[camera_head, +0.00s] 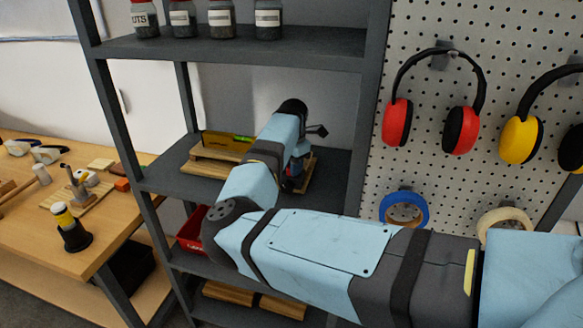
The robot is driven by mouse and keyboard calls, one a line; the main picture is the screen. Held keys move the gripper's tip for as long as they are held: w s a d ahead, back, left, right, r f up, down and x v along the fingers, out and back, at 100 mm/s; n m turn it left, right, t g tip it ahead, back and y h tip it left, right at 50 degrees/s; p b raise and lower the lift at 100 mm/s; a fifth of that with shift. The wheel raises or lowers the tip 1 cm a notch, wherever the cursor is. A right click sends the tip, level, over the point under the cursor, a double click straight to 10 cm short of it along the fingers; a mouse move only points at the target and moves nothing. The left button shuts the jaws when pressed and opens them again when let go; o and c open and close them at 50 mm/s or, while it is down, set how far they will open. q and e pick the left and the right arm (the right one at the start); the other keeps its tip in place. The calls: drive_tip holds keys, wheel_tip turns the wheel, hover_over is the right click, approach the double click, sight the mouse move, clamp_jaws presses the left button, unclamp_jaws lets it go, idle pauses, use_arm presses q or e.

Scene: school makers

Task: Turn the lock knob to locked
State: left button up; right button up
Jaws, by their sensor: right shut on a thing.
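My right arm reaches in from the lower right and bends over the middle shelf. My right gripper (296,164) is at its far end, pointing down at a small dark, blue and red device (290,184) on a wooden board (308,180). The gripper is shut on a part of this device, which I take for the lock knob. My wrist and forearm hide the fingertips and most of the device, so the knob's position cannot be read. My left gripper is not in view.
The grey shelf unit (345,165) has posts close around my arm. A yellow level (228,141) lies left of my wrist. Labelled jars (222,20) stand on the shelf above. A red bin (192,232) is below. Ear muffs (461,130) and tape rolls (405,198) hang on the pegboard.

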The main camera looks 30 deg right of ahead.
drive_tip(key=o, duration=0.9)
wheel_tip(320, 180, up, 8)
drive_tip(key=shift+s+f+b, duration=0.15)
drive_tip(key=shift+f+b, duration=0.05)
drive_tip(key=shift+b, duration=0.25)
drive_tip(key=shift+f, duration=0.1)
